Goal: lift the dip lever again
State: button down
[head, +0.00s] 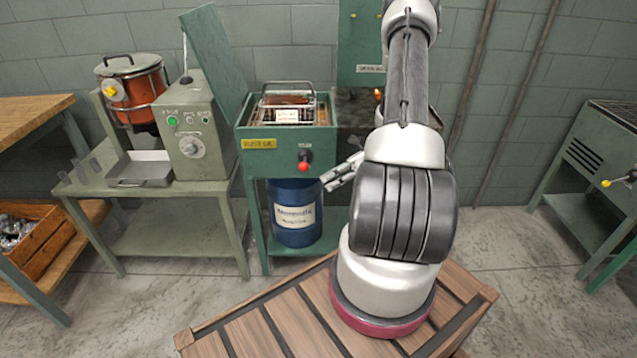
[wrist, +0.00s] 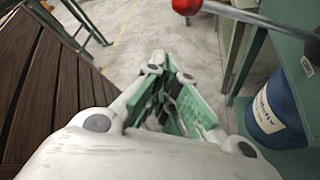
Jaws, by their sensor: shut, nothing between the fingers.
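The dip lever, a dark lever with a red knob (head: 304,163), sticks out from the front of the green dip station (head: 258,166) in the head view. The red knob (wrist: 187,6) is also at the top edge of the wrist view, with part of its rod running right. My gripper (head: 328,184) is shut and empty, a little right of and below the knob in the head view, apart from it. In the wrist view my gripper's fingers (wrist: 168,62) point ahead over bare floor. My arm hides part of the area behind it.
A labelled blue drum (head: 295,225) stands under the dip station and also shows in the wrist view (wrist: 270,110). A green control box (head: 195,135) and a metal tray (head: 140,172) stand left. Wooden slats lie in front.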

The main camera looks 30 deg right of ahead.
jog(key=v, duration=0.5)
jog(key=shift+d, duration=0.25)
